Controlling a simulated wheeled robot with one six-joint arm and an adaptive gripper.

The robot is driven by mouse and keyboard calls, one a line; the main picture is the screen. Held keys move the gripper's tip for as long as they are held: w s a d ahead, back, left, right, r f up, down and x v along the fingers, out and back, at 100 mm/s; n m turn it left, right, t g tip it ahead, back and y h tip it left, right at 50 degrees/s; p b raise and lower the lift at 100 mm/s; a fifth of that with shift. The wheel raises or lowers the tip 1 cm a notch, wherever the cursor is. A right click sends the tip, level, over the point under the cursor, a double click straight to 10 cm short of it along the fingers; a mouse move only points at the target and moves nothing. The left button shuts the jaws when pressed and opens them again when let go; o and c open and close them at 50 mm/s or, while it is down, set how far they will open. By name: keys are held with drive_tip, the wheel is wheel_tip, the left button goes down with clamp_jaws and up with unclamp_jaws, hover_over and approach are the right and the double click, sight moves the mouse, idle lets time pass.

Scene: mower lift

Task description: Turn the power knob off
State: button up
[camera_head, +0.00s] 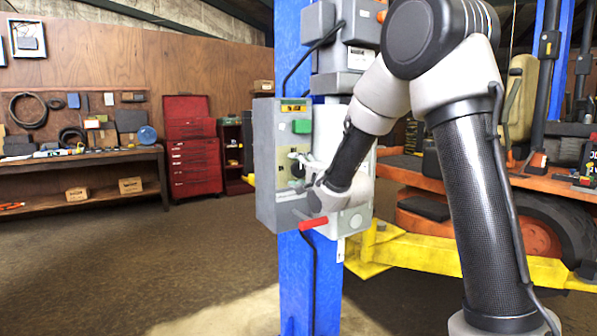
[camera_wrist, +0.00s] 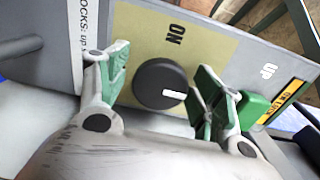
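The power knob (camera_wrist: 160,84) is a round black dial on a pale yellow panel, in the middle of the wrist view. Its white mark sits on the right side of its face, away from the "ON" label (camera_wrist: 175,33) printed above it. My gripper (camera_wrist: 162,80) is open, with one green-padded finger to the left of the knob and one to the right. In the head view my gripper (camera_head: 297,168) is at the front of the grey control box (camera_head: 266,170), where the knob is too small or hidden to make out.
A green button (camera_head: 301,126) is above my gripper on the box. A red-handled lever (camera_head: 313,223) sticks out below it. The box hangs on a blue post (camera_head: 296,285). An orange mower (camera_head: 420,215) stands right; open floor (camera_head: 110,260) lies left.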

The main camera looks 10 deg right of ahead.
drive_tip(key=v, duration=0.7)
drive_tip(key=shift+s, duration=0.25)
drive_tip(key=shift+d, duration=0.1)
drive_tip(key=s+d+f+n+g+h, duration=0.1)
drive_tip(key=s+d+n+g+h, duration=0.45)
drive_tip(key=s+d, duration=0.5)
drive_tip(key=s+d+f+n+g, duration=0.1)
drive_tip(key=s+f+n+g, duration=0.1)
drive_tip(key=s, duration=1.1)
drive_tip(key=s+d+f+n+g, duration=0.1)
drive_tip(key=s+n+g, duration=0.4)
drive_tip(key=s, duration=0.8)
drive_tip(key=shift+s+d+f+n, duration=0.2)
drive_tip(key=shift+f+n, duration=0.4)
drive_tip(key=shift+n, duration=0.45)
